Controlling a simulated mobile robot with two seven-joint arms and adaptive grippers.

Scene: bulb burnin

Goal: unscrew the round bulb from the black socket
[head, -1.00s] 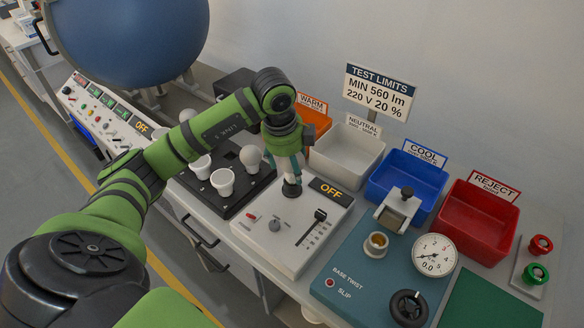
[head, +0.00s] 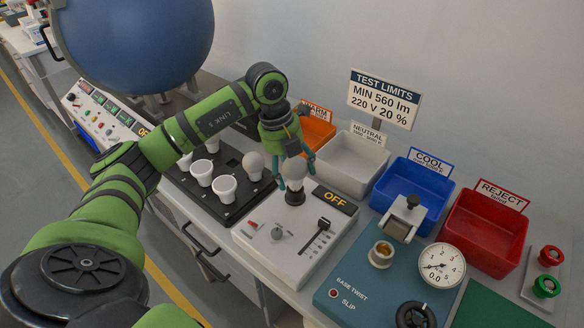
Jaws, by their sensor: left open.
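The round white bulb (head: 295,169) stands upright in the black socket (head: 294,198) on the white test unit. My left gripper (head: 297,178) points down over the bulb. Its teal fingers are spread, one on each side of the glass, and look apart from it. The top of the bulb is partly hidden by the gripper. My right gripper is not in view.
A second round bulb (head: 253,164) and several white reflector bulbs stand in a dark tray (head: 234,213) to the left. A lever (head: 323,224) and an OFF display (head: 335,199) lie right of the socket. Orange, white (head: 350,163), blue (head: 411,187) and red (head: 484,229) bins stand behind.

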